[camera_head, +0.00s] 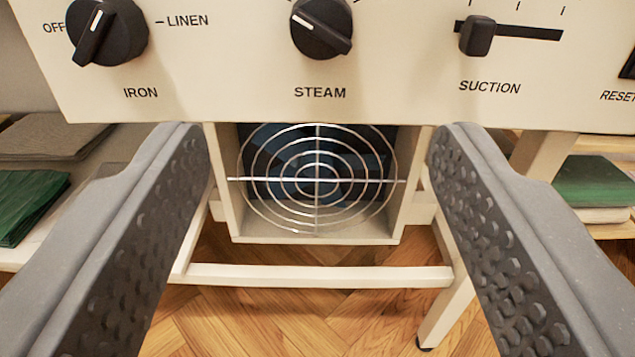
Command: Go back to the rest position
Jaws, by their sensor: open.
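My gripper (318,140) is open and empty, with its two dark, studded fingers wide apart at the left and right of the view. Above and beyond the fingertips is a cream control panel (230,75). It carries a black IRON knob (107,30) at the left, pointing between OFF and LINEN. A black STEAM knob (321,27) is in the middle, with the top of its scale cut off. A black SUCTION slider (478,36) stands near the left end of its slot. Neither finger visibly touches a control.
A round wire fan guard (317,180) sits in a cream box below the panel. A cream crossbar (320,276) and legs stand on the wooden floor (250,325). Folded green cloth lies on shelves at left (28,205) and right (592,182). A RESET switch (628,66) is partly cut off.

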